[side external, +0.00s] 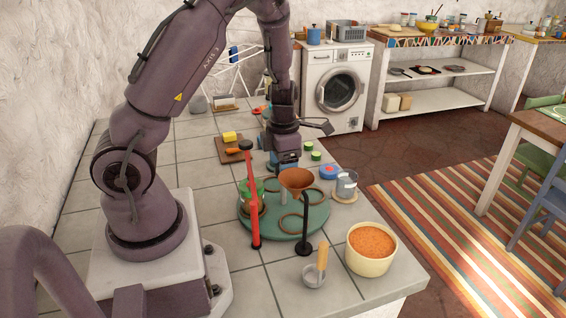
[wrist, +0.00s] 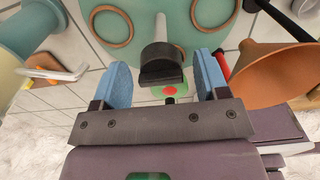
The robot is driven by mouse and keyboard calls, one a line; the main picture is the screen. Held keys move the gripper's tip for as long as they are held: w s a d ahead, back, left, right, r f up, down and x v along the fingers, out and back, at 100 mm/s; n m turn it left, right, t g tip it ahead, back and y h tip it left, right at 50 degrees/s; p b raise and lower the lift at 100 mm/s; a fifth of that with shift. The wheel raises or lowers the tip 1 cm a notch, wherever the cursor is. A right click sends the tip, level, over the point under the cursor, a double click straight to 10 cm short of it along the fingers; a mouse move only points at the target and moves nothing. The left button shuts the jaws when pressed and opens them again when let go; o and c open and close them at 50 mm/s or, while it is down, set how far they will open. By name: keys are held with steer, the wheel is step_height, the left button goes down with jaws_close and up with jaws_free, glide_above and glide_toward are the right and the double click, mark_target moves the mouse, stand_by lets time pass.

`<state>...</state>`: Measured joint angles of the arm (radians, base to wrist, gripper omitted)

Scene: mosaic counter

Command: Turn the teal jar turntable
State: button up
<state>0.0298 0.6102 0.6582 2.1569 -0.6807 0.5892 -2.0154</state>
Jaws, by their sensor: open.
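The teal turntable (side external: 270,216) lies flat on the tiled counter, with brown rings on its top. A green jar (side external: 243,190) sits at its left side, partly hidden by a red post. My gripper (side external: 284,163) is pointed down near the turntable's far edge, behind the funnel. In the wrist view the turntable (wrist: 182,28) fills the top. My gripper's blue fingers (wrist: 162,68) are open, on either side of a dark block (wrist: 160,65) on a pale post. Gaps show on both sides of the block; I cannot tell how deep the fingers reach.
A brown funnel (side external: 297,180), a red post (side external: 251,205) and a black post (side external: 305,225) stand close by. A bowl of orange food (side external: 372,241), a scoop (side external: 317,270) and a glass (side external: 346,184) are to the right. Tiles at the front left are clear.

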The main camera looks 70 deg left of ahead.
steer(key=shift+r, duration=4)
steer(key=m, duration=0.3)
steer(key=shift+s, duration=0.2)
steer(key=s+d+r+m+t, duration=0.2)
steer(key=s+d+r+m, duration=0.2)
steer(key=m, duration=1.2)
steer(key=s+d+r+m+t, duration=0.3)
steer(key=d+r+m, duration=0.8)
steer(key=m, duration=0.6)
steer(key=shift+s+d+r+t, duration=0.3)
steer(key=shift+s+d, duration=0.45)
steer(key=shift+d, duration=0.3)
